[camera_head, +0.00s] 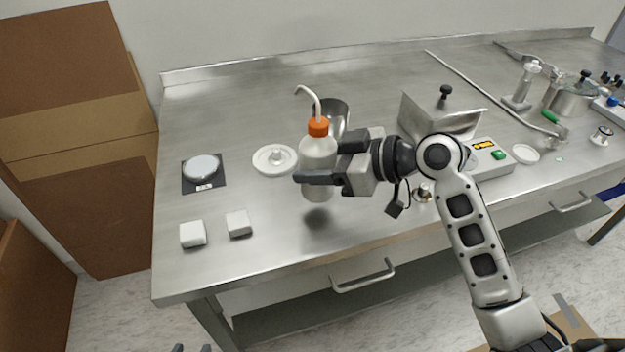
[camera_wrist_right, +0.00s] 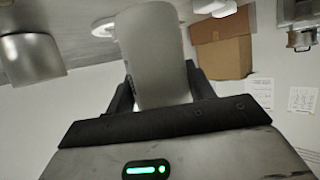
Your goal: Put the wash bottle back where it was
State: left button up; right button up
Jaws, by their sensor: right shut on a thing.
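The wash bottle (camera_head: 319,152) is white with an orange cap and a bent spout. In the head view it is upright near the middle of the steel bench. My right gripper (camera_head: 322,172) is shut on its body from the right. A shadow on the bench below suggests the bottle is held above the surface. In the right wrist view the bottle's white body (camera_wrist_right: 155,55) stands between the fingers. My left gripper (camera_head: 192,348) barely shows at the bottom edge of the head view, and its jaws cannot be read.
A metal beaker (camera_head: 333,112) stands just behind the bottle. A white lid (camera_head: 275,159) lies to its left, with a round dish on a dark square (camera_head: 203,172) further left. Two white blocks (camera_head: 238,223) sit near the front. A steel box (camera_head: 440,118) is to the right.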

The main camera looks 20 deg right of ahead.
jog(key=f+b, duration=0.3)
jog(key=f, duration=0.1)
jog(key=shift+w+d+f+b, duration=0.1)
jog(key=shift+w+d+b, duration=0.1)
jog(key=shift+w+b, duration=0.2)
jog(key=shift+s+r, duration=0.1)
jog(key=shift+r, duration=0.1)
jog(key=shift+f, duration=0.25)
jog(key=o, duration=0.7)
pick_arm(q)
jog(key=shift+w+d+f, duration=0.1)
jog(key=shift+w+f, duration=0.1)
jog(key=shift+f, duration=0.5)
